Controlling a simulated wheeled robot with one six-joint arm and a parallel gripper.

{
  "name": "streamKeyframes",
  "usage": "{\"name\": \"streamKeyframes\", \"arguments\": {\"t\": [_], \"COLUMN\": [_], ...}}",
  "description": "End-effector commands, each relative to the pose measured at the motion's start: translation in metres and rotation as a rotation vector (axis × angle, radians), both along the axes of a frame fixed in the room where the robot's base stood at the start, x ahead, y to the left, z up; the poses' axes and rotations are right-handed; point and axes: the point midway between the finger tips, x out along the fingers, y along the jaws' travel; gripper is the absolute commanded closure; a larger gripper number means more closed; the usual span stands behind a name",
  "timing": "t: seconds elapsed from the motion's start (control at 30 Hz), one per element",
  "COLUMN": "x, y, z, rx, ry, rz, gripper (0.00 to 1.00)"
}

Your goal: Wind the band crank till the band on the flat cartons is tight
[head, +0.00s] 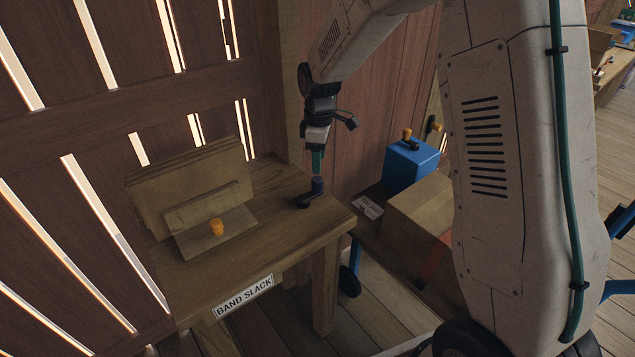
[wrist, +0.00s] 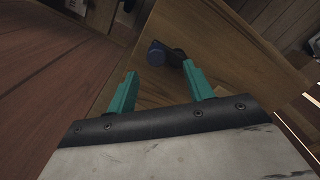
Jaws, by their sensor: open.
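The dark crank (head: 305,201) sits on the right part of the wooden bench top, with an upright blue knob (head: 318,184) on its arm. My gripper (head: 317,172) points down just above the knob in the head view. In the wrist view the teal fingers (wrist: 163,80) are apart with nothing between them, and the blue knob (wrist: 156,53) lies ahead of their tips. A sign (head: 244,296) on the bench's front edge reads "BAND SLACK". Flat brown boards (head: 165,190), perhaps the cartons, lean at the back left of the bench. I cannot make out a band.
A blue box (head: 410,163) with an orange-topped handle and a brown box (head: 420,210) are right of the bench. A slatted wall closes the left. The bench top around the crank (head: 270,195) is clear.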

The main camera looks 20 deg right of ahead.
Motion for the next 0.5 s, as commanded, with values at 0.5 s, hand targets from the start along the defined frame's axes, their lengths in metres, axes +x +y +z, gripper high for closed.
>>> {"name": "streamKeyframes", "arguments": {"t": [0.5], "x": [0.010], "y": [0.001], "z": [-0.071], "rx": [0.000], "ry": [0.007], "rz": [0.039], "gripper": [0.48]}}
